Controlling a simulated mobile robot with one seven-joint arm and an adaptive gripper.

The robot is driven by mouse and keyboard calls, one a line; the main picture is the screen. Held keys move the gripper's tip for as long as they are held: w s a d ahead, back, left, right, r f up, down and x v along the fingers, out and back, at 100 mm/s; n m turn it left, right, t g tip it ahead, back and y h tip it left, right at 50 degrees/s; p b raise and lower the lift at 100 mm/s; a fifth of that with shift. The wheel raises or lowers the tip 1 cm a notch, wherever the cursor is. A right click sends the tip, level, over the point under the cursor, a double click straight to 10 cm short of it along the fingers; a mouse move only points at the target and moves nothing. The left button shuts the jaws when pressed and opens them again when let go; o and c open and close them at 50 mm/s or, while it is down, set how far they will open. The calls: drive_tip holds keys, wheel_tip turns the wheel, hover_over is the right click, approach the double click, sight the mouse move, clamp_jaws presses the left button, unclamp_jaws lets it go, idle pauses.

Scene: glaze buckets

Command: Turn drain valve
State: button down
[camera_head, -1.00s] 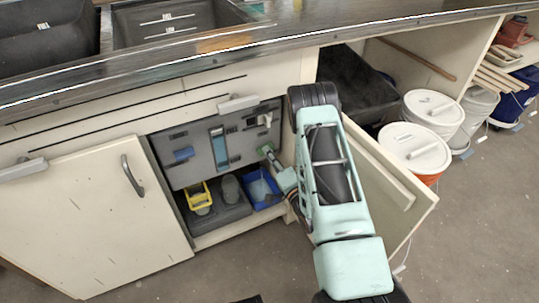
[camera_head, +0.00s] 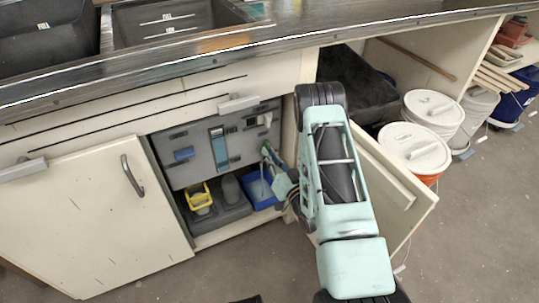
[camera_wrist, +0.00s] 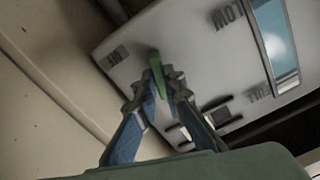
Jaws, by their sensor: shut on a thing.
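The grey tank panel (camera_head: 201,165) stands inside the open cabinet under the counter. In the wrist view the panel (camera_wrist: 185,50) appears tilted, with lettering upside down and a small label near its left edge. My gripper (camera_wrist: 160,84) is shut on a green handle (camera_wrist: 156,68), apparently the drain valve, in front of the panel. The handle sticks out slightly beyond the fingertips. In the head view my gripper (camera_head: 267,153) is at the panel's right side, small and partly hidden by my arm. The valve's body is hidden.
The left cabinet door (camera_head: 90,215) and right door (camera_head: 402,190) flank the opening. White-lidded buckets (camera_head: 413,148) stand at the right. Floor in front is clear.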

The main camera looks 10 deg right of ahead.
drive_tip(key=n, duration=0.3)
drive_tip(key=shift+n, duration=0.3)
idle(0.3)
drive_tip(key=c, duration=2)
unclamp_jaws()
drive_tip(key=v, duration=0.7)
drive_tip(key=shift+s, duration=0.2)
